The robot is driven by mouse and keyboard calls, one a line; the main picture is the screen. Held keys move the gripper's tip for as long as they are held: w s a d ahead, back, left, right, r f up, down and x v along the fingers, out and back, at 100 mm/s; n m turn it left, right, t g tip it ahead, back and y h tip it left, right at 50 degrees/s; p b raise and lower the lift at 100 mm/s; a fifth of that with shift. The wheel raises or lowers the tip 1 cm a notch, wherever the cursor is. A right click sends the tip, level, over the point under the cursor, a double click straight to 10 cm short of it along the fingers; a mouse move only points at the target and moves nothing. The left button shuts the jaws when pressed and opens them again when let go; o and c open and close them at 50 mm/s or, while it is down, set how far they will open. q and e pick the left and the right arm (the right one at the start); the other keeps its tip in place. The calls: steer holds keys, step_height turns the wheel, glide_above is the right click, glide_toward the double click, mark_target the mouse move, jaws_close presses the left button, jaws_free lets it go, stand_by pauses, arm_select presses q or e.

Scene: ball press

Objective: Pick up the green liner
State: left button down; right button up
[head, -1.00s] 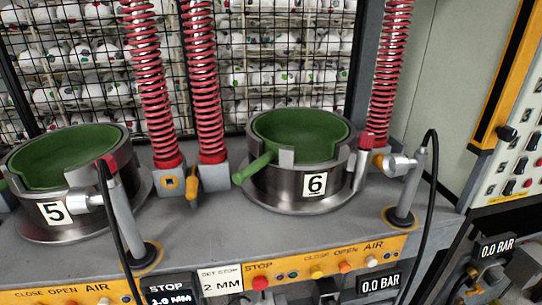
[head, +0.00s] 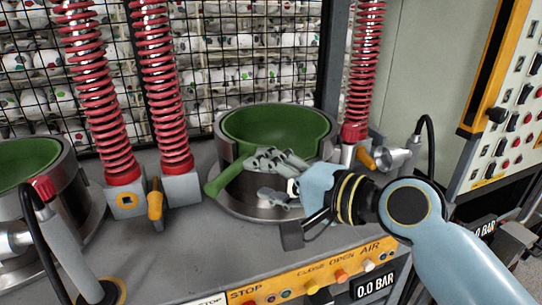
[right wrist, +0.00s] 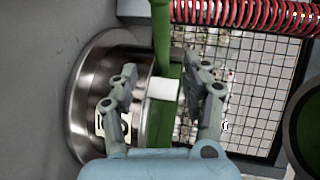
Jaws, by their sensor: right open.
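A green liner (head: 265,128) sits in the metal pot (head: 232,190) in the middle of the head view, its green handle (head: 214,183) sticking out to the left. In the right wrist view, part of the green liner (right wrist: 162,125) and its handle (right wrist: 160,30) show. My right gripper (head: 260,177) is open and empty in front of the pot's notch, covering its number label in the head view. In the right wrist view, its fingers (right wrist: 160,75) stand apart on either side of the pot's wall edge. I cannot tell whether they touch it. My left gripper is out of view.
Another pot with a green liner (head: 25,160) stands at the left. Red springs (head: 160,85) rise behind, before a black mesh (head: 255,50). A valve arm with a black cable (head: 430,140) stands right of the pot. A yellow control strip (head: 325,278) runs along the front.

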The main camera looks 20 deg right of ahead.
mark_target(240, 169)
steer(key=x, duration=0.2)
steer(key=shift+w+a, duration=0.15)
steer(key=shift+w, duration=0.1)
steer(key=shift+w+a+p, duration=0.3)
steer(key=shift+w, duration=0.3)
steer(key=x, duration=0.4)
steer(key=shift+w+p, duration=0.1)
steer(key=shift+p, duration=0.2)
jaws_close()
